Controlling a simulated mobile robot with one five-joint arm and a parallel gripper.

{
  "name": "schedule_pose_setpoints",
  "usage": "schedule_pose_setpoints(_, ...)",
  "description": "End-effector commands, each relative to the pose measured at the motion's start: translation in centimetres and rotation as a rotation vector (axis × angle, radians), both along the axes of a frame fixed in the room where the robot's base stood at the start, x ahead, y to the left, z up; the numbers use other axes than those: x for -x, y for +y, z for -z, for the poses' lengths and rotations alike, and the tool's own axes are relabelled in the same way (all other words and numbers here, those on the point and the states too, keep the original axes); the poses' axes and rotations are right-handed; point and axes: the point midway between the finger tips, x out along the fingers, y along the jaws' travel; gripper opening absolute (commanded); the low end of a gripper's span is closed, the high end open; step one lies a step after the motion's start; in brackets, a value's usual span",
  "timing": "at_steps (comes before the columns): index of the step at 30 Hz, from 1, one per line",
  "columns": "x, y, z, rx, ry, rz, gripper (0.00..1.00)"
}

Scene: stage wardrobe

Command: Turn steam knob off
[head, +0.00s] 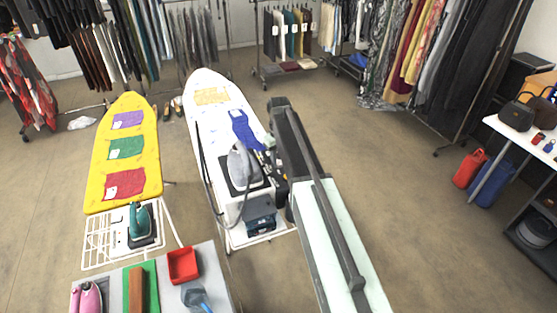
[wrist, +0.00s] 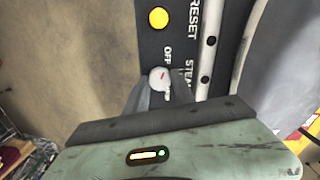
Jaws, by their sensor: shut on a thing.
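The steam knob (wrist: 159,78) is a small pale round knob with a red mark on its face, in the middle of the wrist view. It sits on a dark panel (wrist: 150,45) beside white lettering that reads OFF, with part of a STEAM label next to it. My gripper (wrist: 161,93) is shut on the knob, one grey finger on each side. The fingers hide the knob's lower side and some lettering. In the head view my gripper (head: 282,190) is beside the ironing station (head: 231,208) on the white board; the knob cannot be made out there.
A yellow button (wrist: 158,17) beside the RESET label is on the same panel. A grey iron (head: 240,165) stands on the station. The white ironing board (head: 207,85) and yellow ironing board (head: 122,170) are to the left. Open floor (head: 400,180) lies to the right.

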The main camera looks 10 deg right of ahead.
Motion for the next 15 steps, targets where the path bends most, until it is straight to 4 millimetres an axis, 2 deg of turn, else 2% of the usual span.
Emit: schedule_pose_setpoints(15, 0.06, -0.02, 0.01, -0.001, 0.001, -0.046, 0.00)
